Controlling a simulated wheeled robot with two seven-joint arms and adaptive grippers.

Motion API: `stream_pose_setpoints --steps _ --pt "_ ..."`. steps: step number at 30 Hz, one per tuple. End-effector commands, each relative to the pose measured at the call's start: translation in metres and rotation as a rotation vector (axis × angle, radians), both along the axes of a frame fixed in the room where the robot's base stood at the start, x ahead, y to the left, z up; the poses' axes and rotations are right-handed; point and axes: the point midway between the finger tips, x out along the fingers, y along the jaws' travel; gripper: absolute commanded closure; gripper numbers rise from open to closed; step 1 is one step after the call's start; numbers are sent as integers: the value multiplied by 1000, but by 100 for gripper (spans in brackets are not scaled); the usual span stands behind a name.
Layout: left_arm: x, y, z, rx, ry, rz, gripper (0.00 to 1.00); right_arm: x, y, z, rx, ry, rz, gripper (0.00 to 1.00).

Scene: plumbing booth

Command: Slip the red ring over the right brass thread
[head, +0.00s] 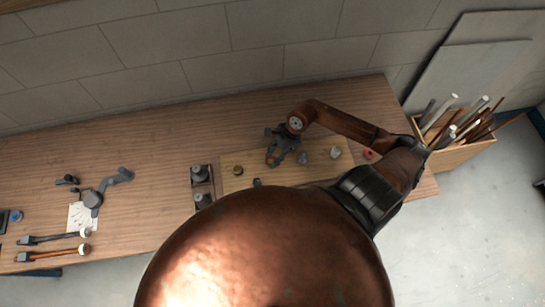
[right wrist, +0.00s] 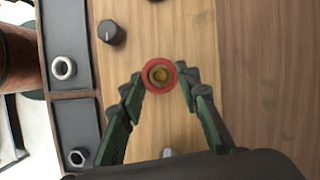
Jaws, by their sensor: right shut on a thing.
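The red ring (right wrist: 145,79) is pinched between the fingertips of my right gripper (right wrist: 161,77) in the right wrist view. A brass thread (right wrist: 160,75) shows through the ring's hole, roughly centred. I cannot tell whether the ring sits around the thread or is held above it. In the head view my right gripper (head: 273,152) points down over the wooden board (head: 240,184) and mostly hides ring and thread. Another brass piece (head: 238,170) stands on the board to the left. My left gripper is not in view.
A dark knob (right wrist: 110,32) stands near the ring. Dark trays with a nut (right wrist: 64,68) and another nut (right wrist: 77,157) line the board's edge. Pale fittings (head: 335,152) and a red round piece (head: 369,154) are to the right. A crate (head: 460,156) of rods stands beside the table.

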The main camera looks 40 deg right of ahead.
Motion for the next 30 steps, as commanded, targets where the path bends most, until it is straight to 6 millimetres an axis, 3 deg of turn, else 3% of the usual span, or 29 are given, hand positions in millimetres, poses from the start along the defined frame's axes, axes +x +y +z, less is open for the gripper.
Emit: stream_pose_setpoints --steps 14,15,21,24,30 --pt "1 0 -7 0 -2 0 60 0 0 -6 0 0 -1 82" --pt "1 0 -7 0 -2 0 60 0 0 -7 0 0 -1 69" --pt "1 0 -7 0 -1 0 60 0 0 -7 0 0 -1 55" --pt "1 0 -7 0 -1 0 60 0 0 -7 0 0 -1 49" --pt "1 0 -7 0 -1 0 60 0 0 -7 0 0 -1 48"
